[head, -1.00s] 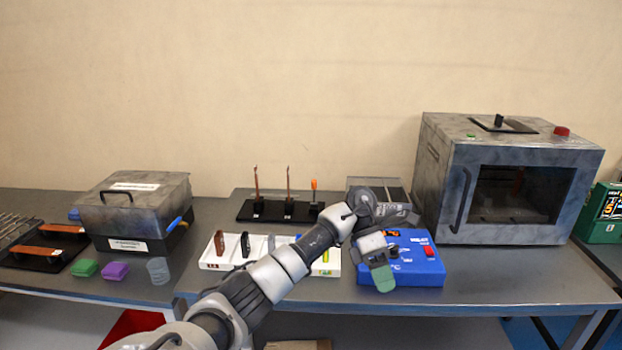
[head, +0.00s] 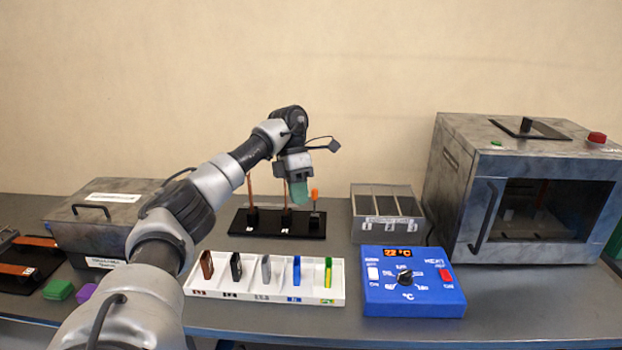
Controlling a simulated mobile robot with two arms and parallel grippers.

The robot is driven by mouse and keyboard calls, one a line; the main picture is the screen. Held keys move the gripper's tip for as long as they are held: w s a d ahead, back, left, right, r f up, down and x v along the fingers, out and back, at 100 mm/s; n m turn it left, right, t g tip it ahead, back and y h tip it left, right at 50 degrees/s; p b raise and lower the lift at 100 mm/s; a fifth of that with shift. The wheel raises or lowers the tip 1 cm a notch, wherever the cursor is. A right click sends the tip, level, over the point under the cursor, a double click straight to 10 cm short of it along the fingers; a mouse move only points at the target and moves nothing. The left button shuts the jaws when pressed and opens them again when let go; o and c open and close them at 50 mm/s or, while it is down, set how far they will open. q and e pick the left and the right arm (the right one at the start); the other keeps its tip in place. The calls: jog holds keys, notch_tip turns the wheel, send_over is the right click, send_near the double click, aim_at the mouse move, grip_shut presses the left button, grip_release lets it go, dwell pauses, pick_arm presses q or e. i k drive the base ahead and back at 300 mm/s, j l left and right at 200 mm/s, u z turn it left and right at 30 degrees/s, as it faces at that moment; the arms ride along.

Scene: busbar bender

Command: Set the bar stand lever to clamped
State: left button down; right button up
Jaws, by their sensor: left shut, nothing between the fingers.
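The bar stand (head: 270,231) is a black base at the back middle of the table. Copper bars (head: 285,191) stand upright in it, partly hidden by my arm. Its lever, with an orange handle (head: 314,194), stands upright at the right end of the base. My left gripper (head: 299,200) has green fingertips and points down just left of the orange handle. It is shut and empty, and I cannot tell whether it touches the lever. My right gripper is not in view.
A white tray (head: 225,290) with several coloured pieces lies in front of the stand. A blue temperature control box (head: 414,295), a grey divided bin (head: 357,203) and a large grey oven (head: 470,184) stand to the right. A grey lidded box (head: 75,232) stands left.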

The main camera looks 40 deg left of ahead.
aim_at(314, 192)
jog(key=i+j, duration=0.35)
jog(key=j, duration=0.15)
jog(key=i+j, duration=0.35)
jog(key=j, duration=0.2)
jog(key=i+j, duration=0.4)
jog(key=j, duration=0.1)
